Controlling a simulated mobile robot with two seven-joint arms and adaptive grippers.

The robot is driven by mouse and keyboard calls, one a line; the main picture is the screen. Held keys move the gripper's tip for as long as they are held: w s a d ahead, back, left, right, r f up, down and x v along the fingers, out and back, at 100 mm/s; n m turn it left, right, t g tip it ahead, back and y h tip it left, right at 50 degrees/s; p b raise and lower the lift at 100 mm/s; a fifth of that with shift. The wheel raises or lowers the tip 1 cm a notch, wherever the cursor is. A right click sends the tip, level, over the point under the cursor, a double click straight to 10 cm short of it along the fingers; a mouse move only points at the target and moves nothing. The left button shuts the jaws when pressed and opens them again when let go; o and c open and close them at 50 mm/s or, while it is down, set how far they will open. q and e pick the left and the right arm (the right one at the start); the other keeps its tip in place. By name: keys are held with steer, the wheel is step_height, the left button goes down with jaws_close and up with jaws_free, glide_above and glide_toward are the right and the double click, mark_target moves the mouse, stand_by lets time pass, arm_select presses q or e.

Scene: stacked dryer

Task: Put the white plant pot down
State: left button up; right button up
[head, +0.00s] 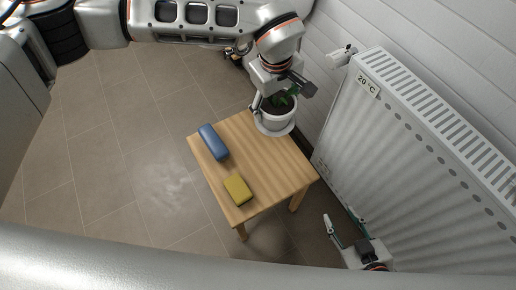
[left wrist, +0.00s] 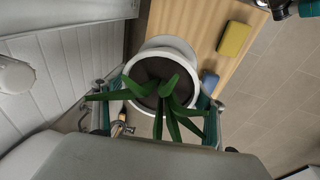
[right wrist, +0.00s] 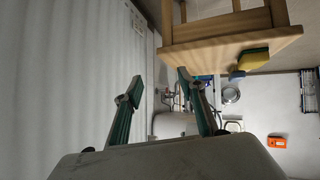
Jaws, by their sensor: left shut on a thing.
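The white plant pot (head: 278,118) holds dark soil and a green plant. In the head view it is at the far right corner of the small wooden table (head: 262,150). My left gripper (head: 276,100) is shut on the pot; in the left wrist view its fingers lie on both sides of the pot (left wrist: 157,62). A pale round rim shows under the pot; I cannot tell whether the pot touches the table. My right gripper (head: 346,232) is open and empty, low between the table and the radiator; its spread fingers show in the right wrist view (right wrist: 158,100).
A blue case (head: 213,142) and a yellow sponge-like block (head: 238,189) lie on the table's left side. The table's middle and right side are clear. A white radiator (head: 420,150) with a valve (head: 342,55) stands close on the right. Tiled floor is free to the left.

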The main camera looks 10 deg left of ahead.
arm_select(q)
steer(key=f+b, duration=0.4)
steer(key=f, duration=1.4)
steer(key=shift+s, duration=0.2)
steer(key=shift+w+f+b, duration=0.2)
steer(key=shift+f+b, duration=0.2)
steer(key=shift+f, duration=0.2)
steer(key=shift+r, duration=0.1)
arm_select(e)
steer(key=shift+t+y, duration=0.4)
steer(key=shift+y, duration=0.2)
steer(key=a, duration=0.1)
steer(key=w+a+r, duration=0.1)
steer(key=a, duration=0.1)
steer(key=shift+w+a+r, duration=0.3)
steer(key=shift+w+a, duration=0.05)
arm_select(q)
steer(key=o, duration=1.2)
steer(key=shift+a+f, duration=0.1)
steer(key=shift+f, duration=0.15)
steer(key=o, duration=0.3)
steer(key=shift+o, duration=0.2)
arm_select(e)
steer(key=shift+s+d+f+m, duration=0.2)
steer(key=shift+s+f+m, duration=0.1)
steer(key=shift+s+f, duration=0.2)
